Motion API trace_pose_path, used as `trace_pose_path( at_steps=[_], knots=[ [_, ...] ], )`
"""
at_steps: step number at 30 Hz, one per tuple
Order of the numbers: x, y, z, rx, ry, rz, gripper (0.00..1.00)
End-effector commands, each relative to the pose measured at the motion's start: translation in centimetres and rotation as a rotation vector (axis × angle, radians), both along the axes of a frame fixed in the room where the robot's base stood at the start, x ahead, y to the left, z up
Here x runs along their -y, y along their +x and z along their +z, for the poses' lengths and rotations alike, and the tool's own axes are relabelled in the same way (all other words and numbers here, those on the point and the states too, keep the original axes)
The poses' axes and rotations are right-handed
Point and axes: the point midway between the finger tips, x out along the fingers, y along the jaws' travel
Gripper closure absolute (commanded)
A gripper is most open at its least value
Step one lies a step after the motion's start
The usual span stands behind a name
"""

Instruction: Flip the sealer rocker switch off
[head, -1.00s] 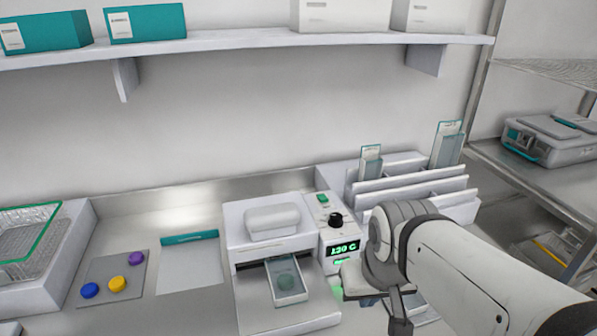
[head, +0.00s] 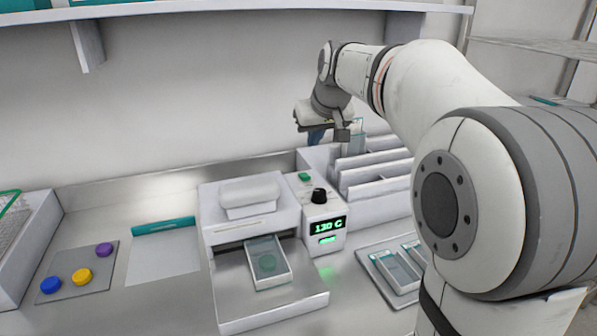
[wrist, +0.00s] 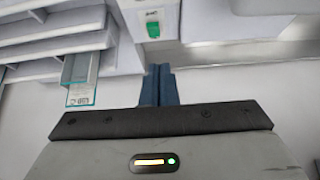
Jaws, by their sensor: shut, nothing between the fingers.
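The white sealer (head: 250,211) stands on the bench with a lit green "130 C" display (head: 328,226) and a black knob (head: 319,196). Its green rocker switch (head: 304,176) is on the top of the control box, behind the knob. The switch also shows in the wrist view (wrist: 153,29), beyond my fingertips. I cannot tell which way the rocker is tipped. My gripper (head: 316,137) is in the air above and behind the switch, apart from it. Its blue fingers are shut together and empty (wrist: 160,72).
A white pouch rack (head: 375,168) stands right of the control box, near my gripper. A tray (head: 268,263) sits at the sealer's front. Another tray with pouches (head: 397,272) lies to the right. Coloured caps (head: 82,276) lie on a mat at left. A shelf (head: 200,14) runs above.

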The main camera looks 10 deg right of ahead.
Motion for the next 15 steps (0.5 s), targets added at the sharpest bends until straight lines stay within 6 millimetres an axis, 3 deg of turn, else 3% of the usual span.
trace_pose_path(
  at_steps=[4,15],
  knots=[
    [0.1,2.0,0.1,0.023,-0.001,0.013,1.00],
    [0.0,2.1,0.2,0.026,-0.001,0.016,1.00]
  ],
)
